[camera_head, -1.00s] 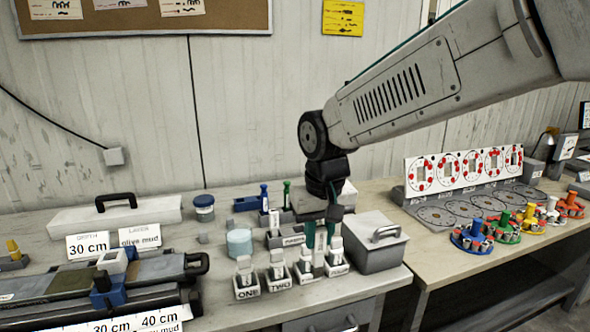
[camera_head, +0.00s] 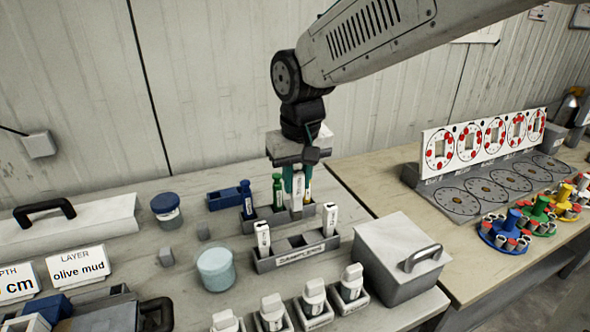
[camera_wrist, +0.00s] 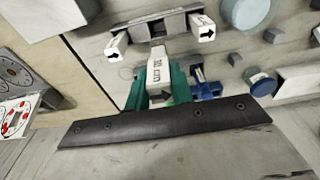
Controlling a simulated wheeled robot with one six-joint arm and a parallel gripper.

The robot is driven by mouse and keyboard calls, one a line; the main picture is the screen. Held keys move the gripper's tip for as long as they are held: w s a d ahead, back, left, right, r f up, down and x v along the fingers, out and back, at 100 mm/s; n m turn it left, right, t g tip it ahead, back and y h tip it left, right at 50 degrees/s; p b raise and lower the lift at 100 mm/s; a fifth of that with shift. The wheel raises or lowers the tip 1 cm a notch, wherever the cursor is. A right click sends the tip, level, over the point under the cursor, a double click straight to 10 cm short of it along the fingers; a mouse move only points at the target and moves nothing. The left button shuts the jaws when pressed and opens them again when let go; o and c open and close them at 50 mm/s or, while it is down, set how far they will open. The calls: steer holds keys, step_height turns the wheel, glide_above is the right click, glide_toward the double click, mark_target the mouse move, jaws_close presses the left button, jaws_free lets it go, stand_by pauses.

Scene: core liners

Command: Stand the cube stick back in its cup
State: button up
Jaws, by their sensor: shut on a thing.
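My gripper (camera_head: 298,186) points down with teal fingers shut on a white square stick (camera_head: 297,203). In the wrist view the stick (camera_wrist: 161,68) stands between the fingers, marked with "10 cm" and an arrow. Its far end is near the grey holder (camera_head: 285,262), whose two end places hold similar white sticks (camera_head: 263,238) (camera_head: 329,218). I cannot tell whether the held stick's lower end is in a compartment or above it. Several white-headed sticks stand in small labelled cups (camera_head: 272,318) at the front. Which of these is the cube stick is not clear.
A rack behind holds blue (camera_head: 248,199) and green-handled (camera_head: 277,190) tools. A grey lidded box (camera_head: 395,258) stands to the right.

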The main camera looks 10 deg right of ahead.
mark_target(297, 219)
steer(key=shift+f, duration=5.15)
steer(key=o, duration=1)
steer(key=shift+o, duration=0.2)
steer(key=shift+r, duration=0.1)
steer(key=shift+r, duration=3.4)
steer(key=shift+s, duration=0.1)
